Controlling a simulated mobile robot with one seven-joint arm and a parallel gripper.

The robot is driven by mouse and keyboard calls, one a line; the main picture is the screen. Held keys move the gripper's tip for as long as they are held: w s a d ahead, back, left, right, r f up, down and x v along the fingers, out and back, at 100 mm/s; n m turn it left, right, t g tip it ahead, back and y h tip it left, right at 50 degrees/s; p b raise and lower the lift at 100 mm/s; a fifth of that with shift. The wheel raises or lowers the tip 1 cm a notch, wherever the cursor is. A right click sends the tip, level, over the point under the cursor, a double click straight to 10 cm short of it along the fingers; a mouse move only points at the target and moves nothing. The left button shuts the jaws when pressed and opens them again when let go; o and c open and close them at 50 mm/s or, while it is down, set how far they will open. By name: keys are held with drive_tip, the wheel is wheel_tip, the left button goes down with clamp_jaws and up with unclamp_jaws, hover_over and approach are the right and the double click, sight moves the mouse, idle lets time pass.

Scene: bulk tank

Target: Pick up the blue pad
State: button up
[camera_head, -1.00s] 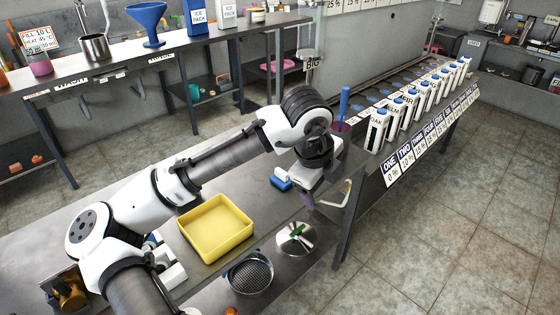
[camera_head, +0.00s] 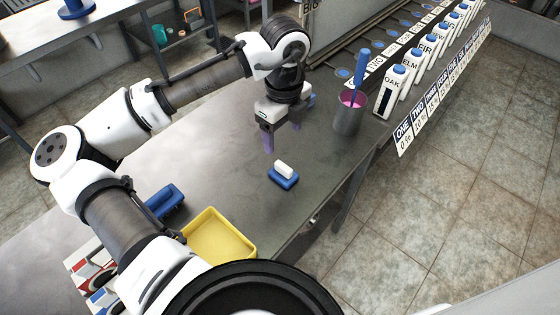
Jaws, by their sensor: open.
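The blue pad (camera_head: 283,179) lies flat on the grey metal table, with a white block-shaped part (camera_head: 284,169) on top of it. My gripper (camera_head: 282,141) is open and empty, pointing down above the table. In the picture its fingers are just above the pad and a little behind it. The fingers look apart from the pad, with bare table showing between them. The exact height of the fingertips over the table is hard to tell.
A grey cup (camera_head: 347,119) with pink contents and a blue-handled tool stands right of my gripper. White bottles (camera_head: 392,92) with blue caps line the rack beyond. A yellow tray (camera_head: 218,238) and a blue holder (camera_head: 165,201) are nearer. Table around the pad is clear.

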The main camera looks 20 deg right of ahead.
sight(284, 166)
drive_tip(key=f, duration=0.3)
drive_tip(key=f+p, duration=0.1)
drive_tip(key=f, duration=0.3)
drive_tip(key=shift+s+f, duration=0.2)
drive_tip(key=shift+f, duration=0.1)
drive_tip(key=shift+s+f+p, duration=0.2)
drive_tip(key=shift+f+p, duration=0.6)
drive_tip(key=shift+f, duration=1.9)
drive_tip(key=shift+c, duration=0.4)
drive_tip(key=c, duration=1)
